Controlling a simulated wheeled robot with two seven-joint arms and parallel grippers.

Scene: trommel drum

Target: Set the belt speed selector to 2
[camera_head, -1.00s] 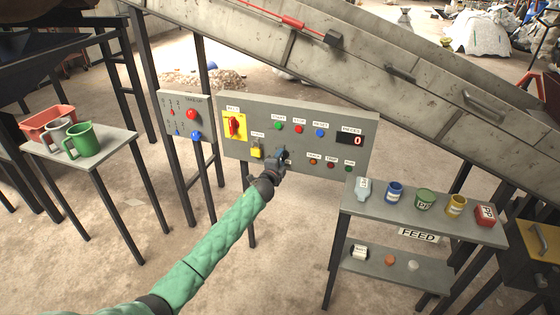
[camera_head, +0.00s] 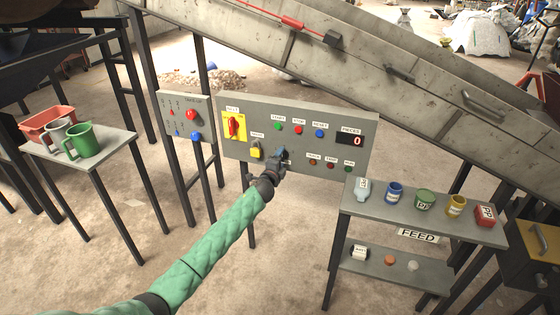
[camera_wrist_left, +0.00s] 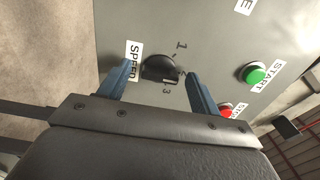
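The belt speed selector (camera_wrist_left: 160,67) is a dark round knob on the grey control panel, beside a SPEED label (camera_wrist_left: 134,60). In the left wrist view a 1 and a 3 are printed around it; I cannot clearly read a 2 or where the knob points. My left gripper (camera_wrist_left: 159,75) is open, its blue fingers on either side of the knob with visible gaps. In the head view my left gripper (camera_head: 281,155) is at the lower middle of the panel (camera_head: 232,147) and hides the selector. My right gripper is not in view.
Close by on the panel are a red rotary switch on yellow (camera_head: 234,126), a yellow padlock (camera_head: 256,151) and the green START button (camera_wrist_left: 255,75). A red STOP button (camera_wrist_left: 226,109) lies near the right finger. The FEED shelf (camera_head: 375,204) with containers stands right.

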